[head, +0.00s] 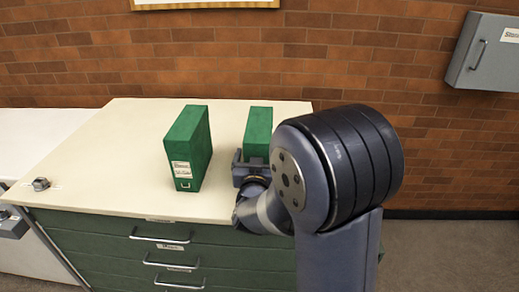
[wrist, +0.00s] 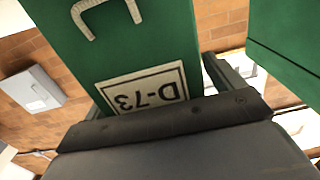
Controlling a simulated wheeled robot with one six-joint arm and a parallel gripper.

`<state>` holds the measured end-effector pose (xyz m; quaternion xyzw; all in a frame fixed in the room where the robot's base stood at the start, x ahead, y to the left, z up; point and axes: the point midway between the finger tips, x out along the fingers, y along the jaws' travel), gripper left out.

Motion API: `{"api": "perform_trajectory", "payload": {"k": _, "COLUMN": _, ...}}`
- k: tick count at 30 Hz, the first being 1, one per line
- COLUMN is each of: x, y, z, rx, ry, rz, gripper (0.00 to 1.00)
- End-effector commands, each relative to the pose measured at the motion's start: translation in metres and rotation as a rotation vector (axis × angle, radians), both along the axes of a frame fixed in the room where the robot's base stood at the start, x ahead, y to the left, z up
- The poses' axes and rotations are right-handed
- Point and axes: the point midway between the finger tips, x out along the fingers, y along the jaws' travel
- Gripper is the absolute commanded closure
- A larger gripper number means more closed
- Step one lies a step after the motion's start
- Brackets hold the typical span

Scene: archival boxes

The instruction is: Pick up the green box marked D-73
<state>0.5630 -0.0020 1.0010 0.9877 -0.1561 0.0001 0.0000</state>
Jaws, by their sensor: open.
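The green box marked D-73 (wrist: 128,50) fills the upper middle of the wrist view. Its white label (wrist: 145,90) appears upside down, with a pale handle above it in the picture. In the head view the box (head: 258,122) stands upright on the cabinet top, its lower front hidden by my gripper. My gripper (head: 250,165) is open at its front face. In the wrist view one finger (wrist: 222,72) shows along the box's right side; the other is mostly hidden. I cannot tell whether either touches the box.
The cream cabinet top (head: 115,165) is clear at left except for a small grey object (head: 40,184). A grey wall box (head: 487,55) hangs at right.

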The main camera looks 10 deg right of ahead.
Motion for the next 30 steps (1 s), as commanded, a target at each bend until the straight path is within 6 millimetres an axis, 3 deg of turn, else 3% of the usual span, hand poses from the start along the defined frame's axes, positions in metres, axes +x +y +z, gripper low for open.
{"api": "perform_trajectory", "payload": {"k": 2, "x": -0.0002, "y": 0.0001, "z": -0.0001, "rx": 0.0, "ry": 0.0, "rz": 0.0, "gripper": 0.12}}
{"api": "perform_trajectory", "payload": {"k": 27, "x": -0.0002, "y": 0.0002, "z": 0.0018, "rx": -0.001, "ry": -0.005, "rz": 0.0, "gripper": 0.8}}
{"api": "perform_trajectory", "payload": {"k": 30, "x": -0.0002, "y": 0.0002, "z": 0.0018, "rx": -0.001, "ry": -0.005, "rz": 0.0, "gripper": 0.8}}
